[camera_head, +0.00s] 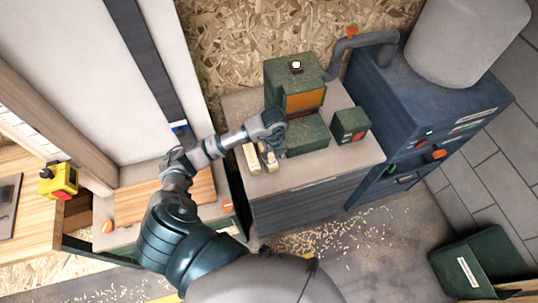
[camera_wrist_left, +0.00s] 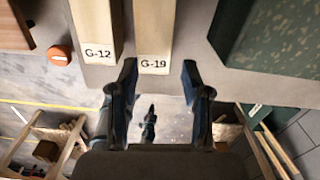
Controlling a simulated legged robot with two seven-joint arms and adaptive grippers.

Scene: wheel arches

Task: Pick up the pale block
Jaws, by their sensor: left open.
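Two long pale wooden blocks lie side by side on the grey-topped cabinet. The left one (camera_head: 251,159), marked G-12, also shows in the left wrist view (camera_wrist_left: 97,30). The other (camera_head: 269,162), marked G-19, shows right of it in the wrist view (camera_wrist_left: 155,35). My left gripper (camera_head: 268,152) is over the cabinet top at the blocks. In the wrist view its open fingers (camera_wrist_left: 160,90) stand either side of the G-19 block's near end, with a wider gap on the right. Contact is not visible. My right gripper is out of view.
A green machine (camera_head: 295,75) and its green base (camera_head: 307,134) stand close right of the blocks. A small green box with a red part (camera_head: 350,125) is further right. A blue cabinet (camera_head: 420,100) stands at right. The cabinet top's front right (camera_head: 330,165) is clear.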

